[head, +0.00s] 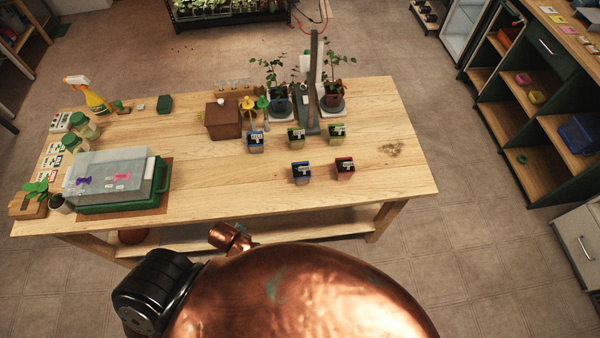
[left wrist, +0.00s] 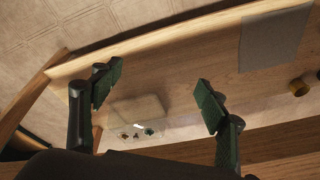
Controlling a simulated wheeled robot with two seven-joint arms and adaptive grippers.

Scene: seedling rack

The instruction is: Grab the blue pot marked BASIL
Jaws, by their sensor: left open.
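Several small square pots with white labels stand on the wooden table in the head view. One blue pot (head: 255,143) stands at the left of the back row, and another blue pot (head: 301,174) stands at the left of the front row. The label writing is too small to read, so I cannot tell which is BASIL. My left gripper (left wrist: 160,95) is open in the left wrist view, with nothing between its fingers. None of these pots can be made out in that view. My right gripper is not in view.
Two olive pots (head: 296,139) (head: 337,135) and a red pot (head: 345,171) stand beside the blue ones. Behind them are a dark post (head: 313,85) and potted plants. A green tray (head: 130,203) with a clear lid is at left. The table's front right is clear.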

